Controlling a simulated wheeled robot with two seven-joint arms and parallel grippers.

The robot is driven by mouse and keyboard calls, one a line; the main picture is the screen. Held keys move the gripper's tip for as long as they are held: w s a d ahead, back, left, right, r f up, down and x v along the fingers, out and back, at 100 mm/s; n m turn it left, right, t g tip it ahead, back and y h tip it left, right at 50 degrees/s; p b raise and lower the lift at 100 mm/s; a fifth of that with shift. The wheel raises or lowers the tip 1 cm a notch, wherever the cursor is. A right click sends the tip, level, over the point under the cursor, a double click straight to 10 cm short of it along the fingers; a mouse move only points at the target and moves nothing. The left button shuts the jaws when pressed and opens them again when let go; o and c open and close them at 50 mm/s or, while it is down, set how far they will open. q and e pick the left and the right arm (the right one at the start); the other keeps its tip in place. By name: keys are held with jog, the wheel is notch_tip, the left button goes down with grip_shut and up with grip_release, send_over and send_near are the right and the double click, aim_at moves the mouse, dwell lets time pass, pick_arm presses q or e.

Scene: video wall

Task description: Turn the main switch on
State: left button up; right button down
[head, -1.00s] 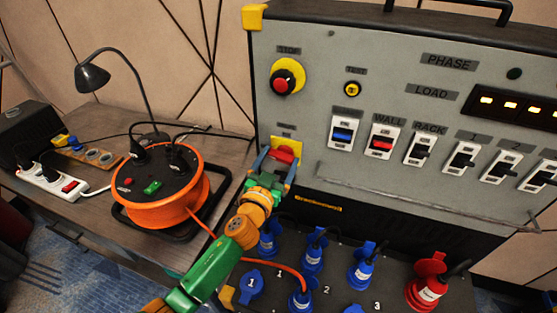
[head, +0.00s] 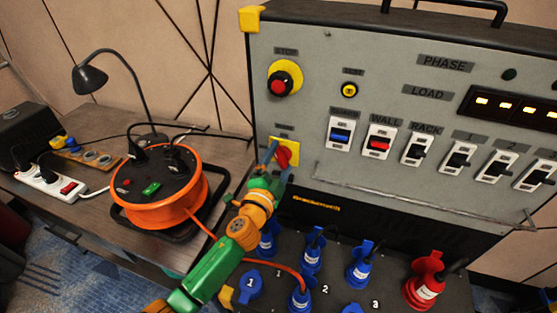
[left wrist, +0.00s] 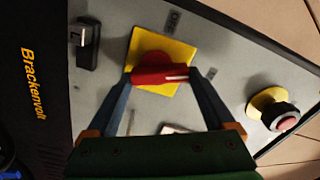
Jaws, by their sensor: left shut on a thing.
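The main switch is a red rotary handle (head: 283,155) on a yellow square plate (head: 291,144), low on the left of the grey panel. In the left wrist view the red handle (left wrist: 160,76) lies across the yellow plate (left wrist: 178,50), with a white mark near its right end. My left gripper (head: 274,153) is at the switch, its blue-grey fingers closed on the handle's two ends. In the left wrist view my left gripper (left wrist: 162,78) shows one finger at each end of the handle. In the head view my gripper hides part of the plate. My right gripper is not in view.
A red stop button (head: 281,83) is above the switch. Breakers, including a blue one (head: 341,134), stand to its right, above a metal bar (head: 420,196). Blue plugs (head: 312,256) sit below. An orange cable reel (head: 160,195) stands on the table at left.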

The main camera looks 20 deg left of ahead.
pick_arm(q)
jog(key=m, duration=0.4)
jog(key=shift+d+m, duration=0.15)
jog(key=shift+m, duration=0.25)
dwell(0.4)
jog(key=o, duration=1.1)
jog(key=shift+f, duration=0.1)
jog(key=s, duration=0.7)
